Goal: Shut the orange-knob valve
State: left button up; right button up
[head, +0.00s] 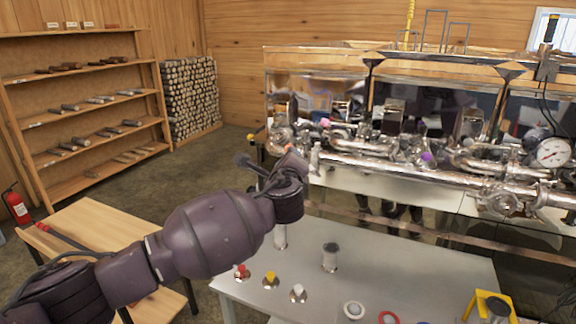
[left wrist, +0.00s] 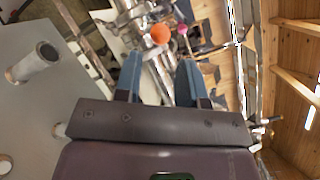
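The orange knob (left wrist: 160,33) shows round and bright in the left wrist view, just beyond the fingertips and between their lines. In the head view a small orange patch, apparently this knob (head: 289,148), shows just above my left wrist by the left end of the pipes. My left gripper (left wrist: 158,62) is open, its two blue fingers apart with nothing seen between them. In the head view its fingers are mostly hidden by my wrist. I see no contact with the knob. My right gripper is in neither view.
A pink knob (left wrist: 182,29) is close to the orange one. A purple knob (head: 427,156) and a pressure gauge (head: 552,153) sit farther right along the shiny pipes. A grey table (head: 375,262) with small colored-top items lies below my arm. A wooden shelf stands left.

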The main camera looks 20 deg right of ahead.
pick_arm(q)
jog(key=shift+v, duration=0.9)
jog(key=s+r+n+g+h, duration=0.3)
jog(key=s+r+n+h, duration=0.15)
jog(key=n+h, duration=0.2)
jog(key=s+a+f+n+t+y, duration=0.1)
jog(key=s+a+f+n+y, duration=0.15)
jog(key=a+f+n, duration=0.85)
jog(key=s+a+f+n+t+y, duration=0.3)
jog(key=a+f, duration=0.5)
jog(key=a, duration=0.7)
jog(key=s+a+f+n+g+y, duration=0.3)
jog(key=s+a+f+n+y, duration=0.25)
jog(key=s+a+f, duration=0.65)
jog(key=s+a+f+n+g+y, duration=0.1)
jog(key=s+a+f+n+g, duration=0.1)
jog(key=s+a+f, duration=0.6)
jog(key=s+f+g, duration=0.1)
jog(key=s+f, duration=0.3)
jog(key=s, duration=0.1)
jog(key=shift+s+f, duration=0.25)
jog(key=shift+f, duration=0.15)
